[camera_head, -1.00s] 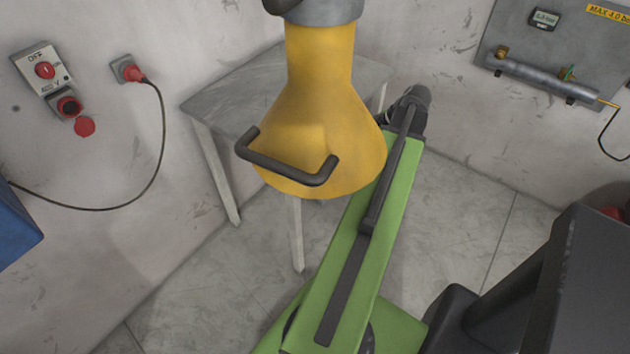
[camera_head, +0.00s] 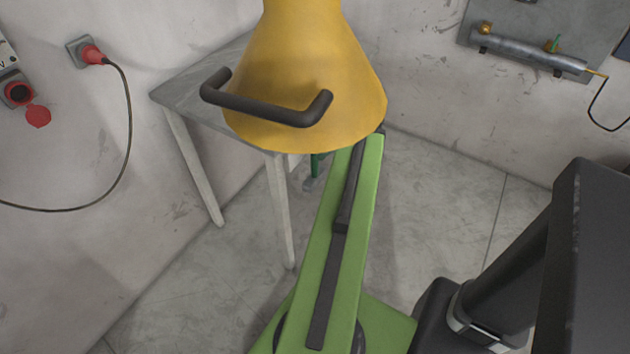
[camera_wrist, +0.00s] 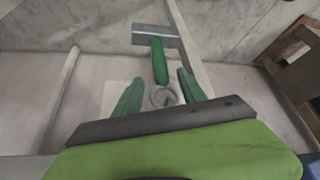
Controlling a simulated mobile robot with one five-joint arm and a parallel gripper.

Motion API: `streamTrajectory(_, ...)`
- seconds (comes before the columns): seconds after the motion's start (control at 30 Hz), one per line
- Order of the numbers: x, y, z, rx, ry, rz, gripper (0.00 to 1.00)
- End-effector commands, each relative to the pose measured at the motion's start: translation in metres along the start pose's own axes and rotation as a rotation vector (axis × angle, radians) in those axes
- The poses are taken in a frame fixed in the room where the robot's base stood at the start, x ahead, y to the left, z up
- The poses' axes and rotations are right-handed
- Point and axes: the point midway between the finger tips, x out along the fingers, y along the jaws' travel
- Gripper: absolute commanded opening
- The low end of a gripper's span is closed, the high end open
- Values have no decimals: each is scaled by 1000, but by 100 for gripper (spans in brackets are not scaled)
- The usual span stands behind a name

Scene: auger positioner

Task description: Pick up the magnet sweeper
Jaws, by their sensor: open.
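The magnet sweeper shows in the wrist view as a grey bar head (camera_wrist: 155,35) with a green handle (camera_wrist: 160,62). The handle points back toward my gripper. My gripper (camera_wrist: 160,76) has two green fingers spread apart, with the near end of the handle appearing between them and nothing clasped. I cannot tell how far away the handle is. In the head view, a green piece with a grey foot (camera_head: 310,184) shows under the yellow cone, probably the sweeper. The cone and my arm hide my gripper there.
A yellow cone (camera_head: 305,85) with a dark handle blocks much of the head view. Behind it stands a grey table (camera_head: 185,95) with pale legs. A red plug (camera_head: 92,54) and cable are on the left wall. A grey pipe (camera_head: 530,60) is at right. The floor between is clear.

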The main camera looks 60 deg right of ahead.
Motion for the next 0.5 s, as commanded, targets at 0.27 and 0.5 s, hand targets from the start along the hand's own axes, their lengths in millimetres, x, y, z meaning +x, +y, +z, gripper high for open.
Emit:
streamTrajectory(0.27,19,-1,3,0,0,0,48)
streamTrajectory(0.5,54,-1,3,0,0,1,48)
